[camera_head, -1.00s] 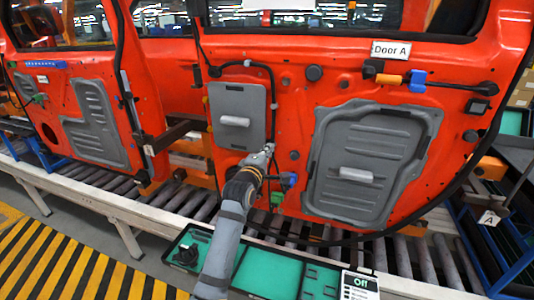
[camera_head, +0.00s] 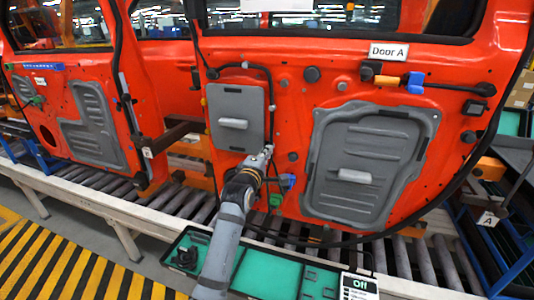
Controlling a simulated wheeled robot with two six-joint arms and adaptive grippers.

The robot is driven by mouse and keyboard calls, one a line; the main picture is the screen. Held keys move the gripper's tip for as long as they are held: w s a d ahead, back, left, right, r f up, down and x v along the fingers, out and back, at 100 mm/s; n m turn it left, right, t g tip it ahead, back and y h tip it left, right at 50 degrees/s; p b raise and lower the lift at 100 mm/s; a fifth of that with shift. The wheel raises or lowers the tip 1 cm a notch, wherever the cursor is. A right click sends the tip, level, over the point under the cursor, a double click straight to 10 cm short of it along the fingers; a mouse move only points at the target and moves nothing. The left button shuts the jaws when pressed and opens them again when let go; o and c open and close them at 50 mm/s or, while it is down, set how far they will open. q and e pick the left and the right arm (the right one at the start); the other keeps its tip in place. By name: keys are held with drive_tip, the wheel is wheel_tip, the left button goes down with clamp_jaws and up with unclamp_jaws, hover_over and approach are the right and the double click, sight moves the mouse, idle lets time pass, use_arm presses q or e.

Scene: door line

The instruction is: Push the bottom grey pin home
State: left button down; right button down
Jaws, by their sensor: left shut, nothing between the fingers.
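The orange-red Door A, marked by its label (camera_head: 388,51), carries a small grey panel (camera_head: 237,117) at left and a large grey panel (camera_head: 368,165) at right. My left gripper (camera_head: 267,152) is shut and empty, its tip at the door just below and right of the small panel's lower right corner. I cannot tell whether it touches the door. I cannot make out the bottom grey pin; the gripper may hide it. My right gripper is not in view.
A blue connector (camera_head: 287,181) and a green connector (camera_head: 275,200) hang close to the right of my left gripper. A black cable (camera_head: 270,85) runs around the small panel. A teal-lined tray (camera_head: 270,272) and a sign reading Off (camera_head: 359,286) are below.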

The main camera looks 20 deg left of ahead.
use_arm(q)
drive_tip(key=shift+w+r, duration=0.1)
drive_tip(key=shift+w, duration=0.2)
drive_tip(key=shift+w, duration=0.3)
idle(0.3)
drive_tip(key=s+p, duration=0.3)
drive_tip(key=s, duration=0.4)
idle(0.4)
drive_tip(key=shift+a, duration=0.1)
